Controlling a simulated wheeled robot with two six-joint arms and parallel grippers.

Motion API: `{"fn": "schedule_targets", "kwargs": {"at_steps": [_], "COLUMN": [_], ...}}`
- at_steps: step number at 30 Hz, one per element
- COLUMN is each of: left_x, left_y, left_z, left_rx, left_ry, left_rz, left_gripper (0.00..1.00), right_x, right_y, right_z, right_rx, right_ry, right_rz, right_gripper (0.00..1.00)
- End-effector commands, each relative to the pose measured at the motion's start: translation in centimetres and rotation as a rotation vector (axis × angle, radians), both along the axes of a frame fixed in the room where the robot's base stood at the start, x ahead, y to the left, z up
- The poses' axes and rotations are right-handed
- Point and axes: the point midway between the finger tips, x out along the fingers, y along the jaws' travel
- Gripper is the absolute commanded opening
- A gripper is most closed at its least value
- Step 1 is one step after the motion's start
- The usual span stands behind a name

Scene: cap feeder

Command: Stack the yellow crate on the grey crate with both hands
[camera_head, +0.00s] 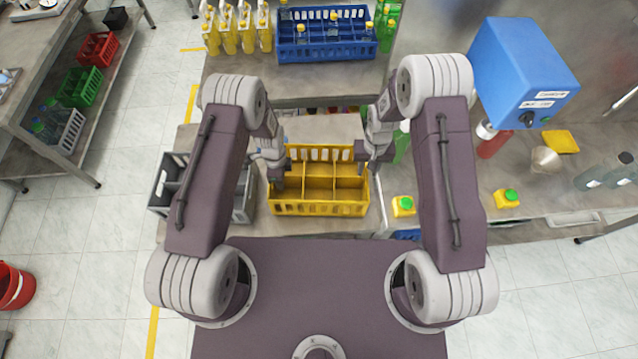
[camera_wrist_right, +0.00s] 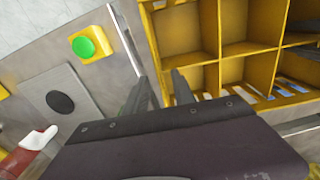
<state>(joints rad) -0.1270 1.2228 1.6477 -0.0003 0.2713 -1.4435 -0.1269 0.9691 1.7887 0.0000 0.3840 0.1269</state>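The yellow crate (camera_head: 320,208) stands on the table in front of me, with empty square compartments. The grey crate (camera_head: 161,190) stands to its left, largely hidden behind my left arm. My right gripper (camera_head: 373,156) is open at the yellow crate's right end. In the right wrist view its fingers (camera_wrist_right: 157,92) are apart, near the crate's side wall (camera_wrist_right: 153,42); I cannot tell whether they touch it. My left gripper (camera_head: 275,172) is at the yellow crate's left end; its finger opening is not clear.
A blue crate with bottles (camera_head: 325,50) and several yellow bottles (camera_head: 229,38) stand on the back counter. A blue machine (camera_head: 520,72) stands at the right. A shelf with crates (camera_head: 98,48) is at the left.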

Motion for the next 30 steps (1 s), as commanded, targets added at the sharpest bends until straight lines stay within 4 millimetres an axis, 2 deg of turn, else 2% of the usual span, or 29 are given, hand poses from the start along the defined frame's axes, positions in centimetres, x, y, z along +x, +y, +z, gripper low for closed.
{"fn": "schedule_targets", "kwargs": {"at_steps": [10,11,12,14,30], "left_x": [0.01,0.01,0.01,0.01,0.01], "left_y": [0.00,0.00,0.00,0.00,0.00], "left_z": [-0.50,-0.50,-0.50,-0.49,-0.47], "left_rx": [0.000,0.000,0.000,0.000,0.000], "left_ry": [0.000,0.000,0.000,0.000,0.000], "left_rz": [0.000,0.000,0.000,0.000,0.000], "left_gripper": [0.29,0.26,0.15,0.00,0.00], "right_x": [0.01,0.00,0.00,0.00,-0.01], "right_y": [0.00,0.00,0.00,0.00,0.00], "right_z": [-0.51,-0.51,-0.50,-0.50,-0.47], "right_rx": [0.000,0.000,0.000,0.000,0.000], "right_ry": [-0.001,-0.001,-0.001,-0.001,0.000], "right_rz": [0.000,0.000,0.000,0.000,0.000], "right_gripper": [0.31,0.28,0.17,0.00,0.00]}}
